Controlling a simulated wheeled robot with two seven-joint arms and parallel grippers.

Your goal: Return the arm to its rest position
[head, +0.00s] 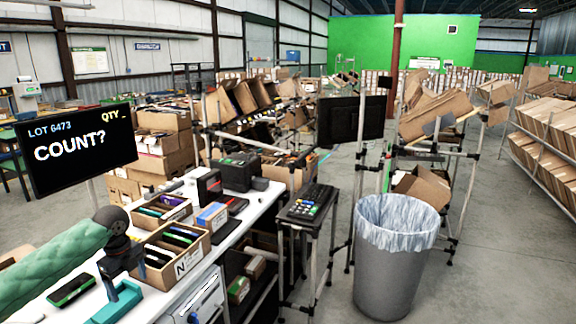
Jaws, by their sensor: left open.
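My left arm (55,262) in its green padded sleeve comes in from the left edge. Its black left gripper (122,268) hangs over the front left of the white table, pointing down, above a teal piece (117,301). The gripper is open and I see nothing held in it. Whether it touches the teal piece cannot be told. My right gripper is not in view.
The white table (228,228) holds open cartons of items (207,245), a dark handheld device (72,289) and a black printer (240,172). A screen (75,148) reads "LOT 6473 QTY_ COUNT?".

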